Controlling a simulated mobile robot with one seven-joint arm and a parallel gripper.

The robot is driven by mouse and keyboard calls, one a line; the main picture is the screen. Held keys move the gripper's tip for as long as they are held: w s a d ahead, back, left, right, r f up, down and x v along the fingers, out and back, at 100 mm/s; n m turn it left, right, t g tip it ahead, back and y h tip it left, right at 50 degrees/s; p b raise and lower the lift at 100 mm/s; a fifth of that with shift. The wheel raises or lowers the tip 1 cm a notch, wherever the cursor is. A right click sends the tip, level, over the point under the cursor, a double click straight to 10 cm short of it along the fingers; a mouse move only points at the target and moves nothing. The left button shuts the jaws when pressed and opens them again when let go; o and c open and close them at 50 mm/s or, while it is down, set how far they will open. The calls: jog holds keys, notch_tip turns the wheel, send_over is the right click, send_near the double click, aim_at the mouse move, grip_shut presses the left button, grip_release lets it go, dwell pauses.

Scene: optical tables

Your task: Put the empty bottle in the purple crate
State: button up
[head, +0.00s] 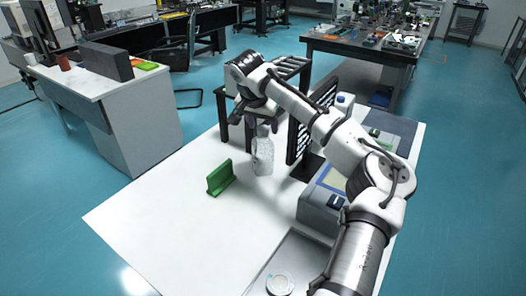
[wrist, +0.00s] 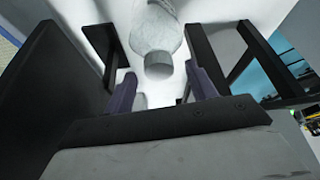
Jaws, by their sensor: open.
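The empty bottle (head: 262,157) is clear and pale and stands upright on the white table in the head view. In the wrist view the bottle (wrist: 156,28) shows its round top towards me, between my two fingers. My gripper (head: 262,124) is directly above the bottle in the head view. In the wrist view my gripper (wrist: 162,88) is open, with a purple-grey finger on each side of the bottle's top. I cannot tell whether the fingers touch it. No purple crate is in view.
A green holder (head: 219,178) stands left of the bottle. A black slatted rack (head: 299,138) and a grey device (head: 320,212) stand to the right. A dark frame (head: 290,70) is behind. The white table's (head: 160,235) front left is clear.

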jog(key=shift+x, duration=1.15)
grip_shut()
jog(key=shift+r, duration=0.1)
